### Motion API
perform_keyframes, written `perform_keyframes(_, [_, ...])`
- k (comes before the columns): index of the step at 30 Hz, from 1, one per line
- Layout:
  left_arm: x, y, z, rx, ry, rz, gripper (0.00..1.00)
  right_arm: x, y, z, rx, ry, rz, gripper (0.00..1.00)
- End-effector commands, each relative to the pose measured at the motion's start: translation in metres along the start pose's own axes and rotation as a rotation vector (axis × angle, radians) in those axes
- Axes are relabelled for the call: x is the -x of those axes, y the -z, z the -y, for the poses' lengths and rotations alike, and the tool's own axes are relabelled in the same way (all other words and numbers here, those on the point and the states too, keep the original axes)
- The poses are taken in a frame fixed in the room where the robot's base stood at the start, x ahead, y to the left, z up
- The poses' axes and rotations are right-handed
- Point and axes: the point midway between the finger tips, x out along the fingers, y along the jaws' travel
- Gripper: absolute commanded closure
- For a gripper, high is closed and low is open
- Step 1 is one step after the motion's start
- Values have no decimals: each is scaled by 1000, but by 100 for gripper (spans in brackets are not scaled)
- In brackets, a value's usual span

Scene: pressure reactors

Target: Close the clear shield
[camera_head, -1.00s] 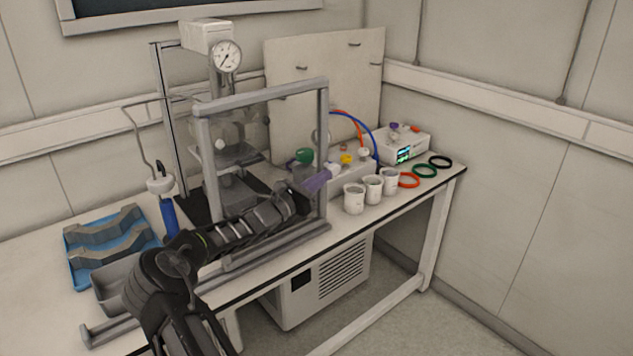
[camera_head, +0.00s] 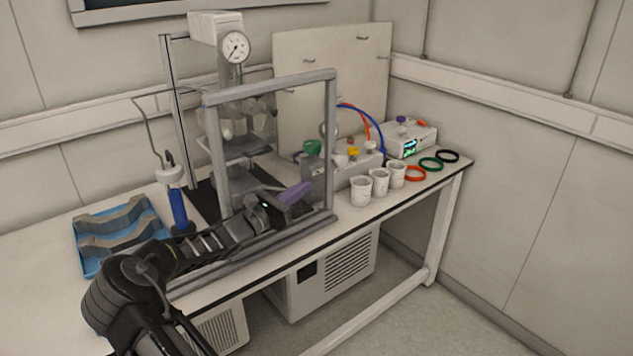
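The clear shield is a see-through panel in a grey frame (camera_head: 331,140), upright along the front of the bench. It stands before the reactor stand (camera_head: 236,185), which shows through it. A grey rail (camera_head: 255,248) runs under the frame along the bench edge.
Several white cups (camera_head: 361,190) stand right of the frame, beside coloured rings (camera_head: 431,164). A valve block (camera_head: 352,174) and a white device (camera_head: 411,139) are behind. A blue tray (camera_head: 92,262) and a blue-handled tool (camera_head: 180,210) are at left.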

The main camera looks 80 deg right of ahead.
Motion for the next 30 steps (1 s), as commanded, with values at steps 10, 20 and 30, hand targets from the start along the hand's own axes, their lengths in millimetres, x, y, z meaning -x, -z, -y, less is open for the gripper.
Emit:
perform_keyframes(10, [-5,0,2,1,1,-1,39,30,0,0,0,0,-1,100])
perform_keyframes(20, [-4,0,2,1,1,-1,39,30,0,0,0,0,-1,100])
perform_keyframes(30, [-4,0,2,1,1,-1,39,30,0,0,0,-1,-1,100])
